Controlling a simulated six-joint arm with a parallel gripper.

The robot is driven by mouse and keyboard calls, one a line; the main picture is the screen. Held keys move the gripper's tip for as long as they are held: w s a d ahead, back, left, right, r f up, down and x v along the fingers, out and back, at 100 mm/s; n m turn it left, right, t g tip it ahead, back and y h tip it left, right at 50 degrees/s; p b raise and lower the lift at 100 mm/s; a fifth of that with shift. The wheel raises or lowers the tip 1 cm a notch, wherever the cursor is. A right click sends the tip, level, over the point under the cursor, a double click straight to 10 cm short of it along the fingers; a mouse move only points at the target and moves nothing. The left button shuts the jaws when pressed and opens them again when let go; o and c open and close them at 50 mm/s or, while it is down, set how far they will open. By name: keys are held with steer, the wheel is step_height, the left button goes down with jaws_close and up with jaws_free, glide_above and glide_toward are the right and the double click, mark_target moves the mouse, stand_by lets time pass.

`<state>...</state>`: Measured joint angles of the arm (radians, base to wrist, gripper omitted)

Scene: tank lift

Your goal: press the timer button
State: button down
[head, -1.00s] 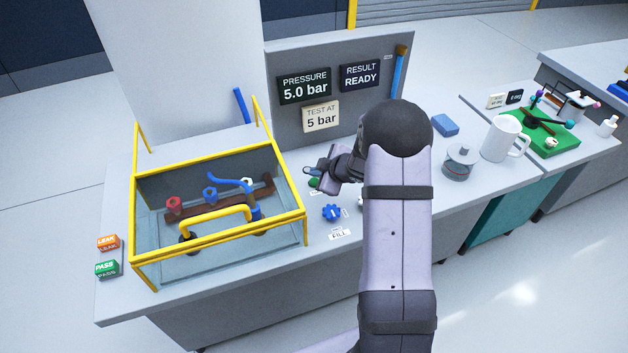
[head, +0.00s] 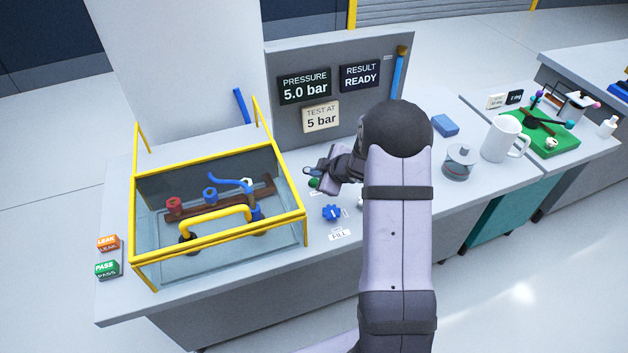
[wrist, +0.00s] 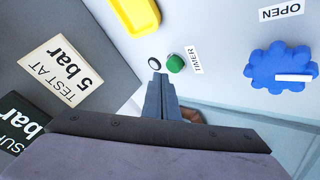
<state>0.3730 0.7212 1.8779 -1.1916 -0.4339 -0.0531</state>
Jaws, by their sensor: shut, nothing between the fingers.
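The timer button is a green round button (wrist: 176,63) beside a TIMER label (wrist: 192,60) in the wrist view. In the head view the green button (head: 314,183) shows just below my gripper (head: 312,171). My gripper (wrist: 158,78) is shut and empty. A small round dark-rimmed white piece (wrist: 154,63) sits next to the button.
A blue star-shaped knob (head: 331,212) stands near the button. The yellow-framed tank (head: 218,149) is to the left. Behind is a grey panel (head: 345,62) with signs reading 5.0 bar and READY.

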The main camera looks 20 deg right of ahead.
steer(key=shift+f, duration=0.15)
stand_by(0.5)
steer(key=shift+f, duration=0.3)
steer(key=shift+f+b, duration=0.55)
steer(key=shift+b, duration=0.05)
stand_by(0.8)
steer(key=shift+r, duration=0.2)
steer(key=shift+r+p, duration=0.8)
steer(key=shift+p, duration=0.25)
step_height(320, 180, up, 5)
steer(key=p, duration=0.5)
stand_by(0.3)
stand_by(0.4)
